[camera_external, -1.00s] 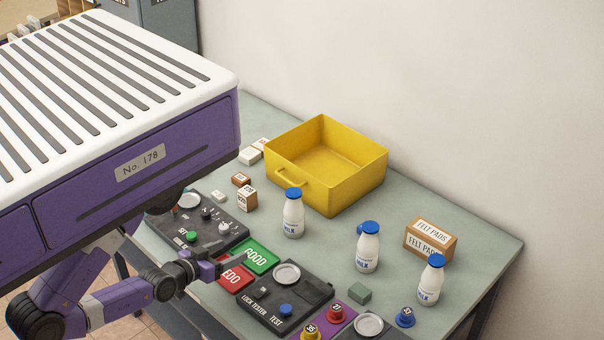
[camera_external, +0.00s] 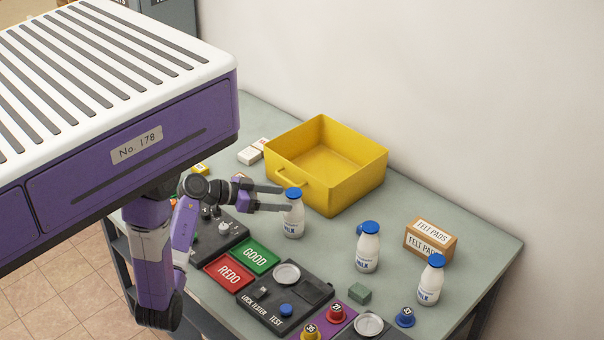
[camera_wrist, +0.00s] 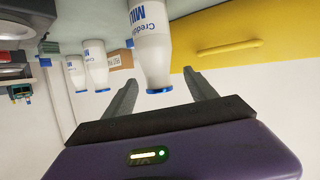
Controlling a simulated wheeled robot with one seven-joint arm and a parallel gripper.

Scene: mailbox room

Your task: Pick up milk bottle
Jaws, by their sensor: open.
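Three white milk bottles with blue caps stand upright on the table. The nearest milk bottle (camera_external: 293,217) is just in front of the yellow bin. A middle milk bottle (camera_external: 367,250) and a right milk bottle (camera_external: 431,283) stand farther right. My gripper (camera_external: 285,198) is open, its fingers reaching level toward the upper part of the nearest bottle. In the wrist view, which looks upside down, that bottle (camera_wrist: 152,50) appears ahead of and between the spread fingers (camera_wrist: 165,95). I cannot tell whether a finger touches it.
The yellow bin (camera_external: 372,180) stands right behind the nearest bottle. A felt pads box (camera_external: 430,238) is at the right. A green GOOD pad (camera_external: 254,256), a red REDO pad (camera_external: 229,274) and black tester panels line the front. Table around the middle bottle is mostly clear.

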